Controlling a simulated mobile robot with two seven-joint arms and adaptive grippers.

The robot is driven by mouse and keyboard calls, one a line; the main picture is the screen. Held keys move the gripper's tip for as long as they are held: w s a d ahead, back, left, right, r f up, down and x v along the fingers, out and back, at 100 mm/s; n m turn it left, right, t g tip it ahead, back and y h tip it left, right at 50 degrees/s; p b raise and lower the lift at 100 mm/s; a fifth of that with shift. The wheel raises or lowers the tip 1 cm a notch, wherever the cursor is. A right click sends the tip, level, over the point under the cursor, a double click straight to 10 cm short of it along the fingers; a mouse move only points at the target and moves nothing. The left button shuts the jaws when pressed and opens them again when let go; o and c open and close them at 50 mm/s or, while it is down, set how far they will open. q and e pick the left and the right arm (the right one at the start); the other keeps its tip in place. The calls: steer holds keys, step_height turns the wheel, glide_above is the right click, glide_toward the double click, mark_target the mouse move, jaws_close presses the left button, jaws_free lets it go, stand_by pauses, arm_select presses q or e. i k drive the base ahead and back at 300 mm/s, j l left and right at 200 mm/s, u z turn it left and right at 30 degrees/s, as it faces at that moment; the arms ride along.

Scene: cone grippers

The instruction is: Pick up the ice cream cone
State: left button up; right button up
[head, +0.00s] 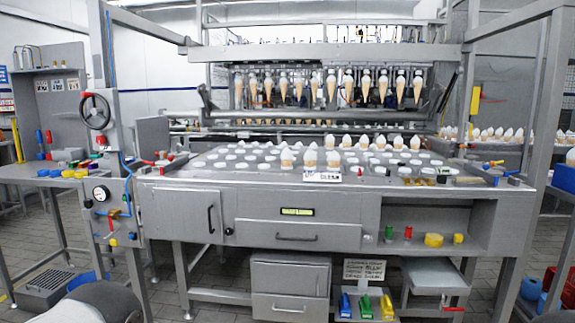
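More cones hang point down in a row (316,90) from the rack above. Neither of my grippers can be made out in the head view.
A side bench (75,182) with a handwheel (95,112) stands at the left. A tray of more cones (495,134) is at the right. Frame posts (543,90) flank the table. A white label (322,177) lies at the table's front edge.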

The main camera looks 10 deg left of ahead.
mark_target(286, 156)
steer(key=i+j+z, duration=0.1)
steer(key=i+j, duration=0.4)
steer(key=j, duration=0.2)
steer(key=i+j+z, duration=0.15)
steer(key=i+j, duration=0.15)
steer(key=i+j+z, duration=0.1)
steer(key=j, duration=0.4)
steer(key=i+j, duration=0.35)
steer(key=j+z, duration=0.05)
